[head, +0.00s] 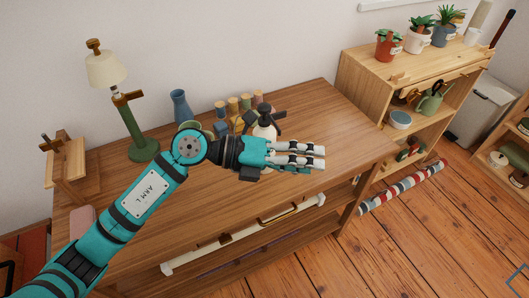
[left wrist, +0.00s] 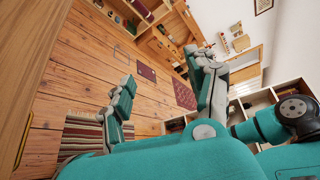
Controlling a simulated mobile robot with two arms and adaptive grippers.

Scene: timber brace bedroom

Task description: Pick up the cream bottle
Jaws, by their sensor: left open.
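The cream bottle (head: 266,131) stands on the wooden table (head: 340,120) in the head view. It has a pale body and a dark pump top. My left gripper and wrist cover its lower part. My left gripper (head: 323,156) is open and empty, its fingers pointing right in front of the bottle; I cannot tell whether it touches the bottle. In the left wrist view the open fingers (left wrist: 160,68) have only floor and distant furniture between them, and the bottle is not seen there. My right gripper is not in view.
Close to the bottle stand several small jars (head: 246,103) and a blue vase (head: 181,107). A green lamp (head: 143,148) is at the left. A shelf with potted plants (head: 389,44) is at the right. The table's right part is clear.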

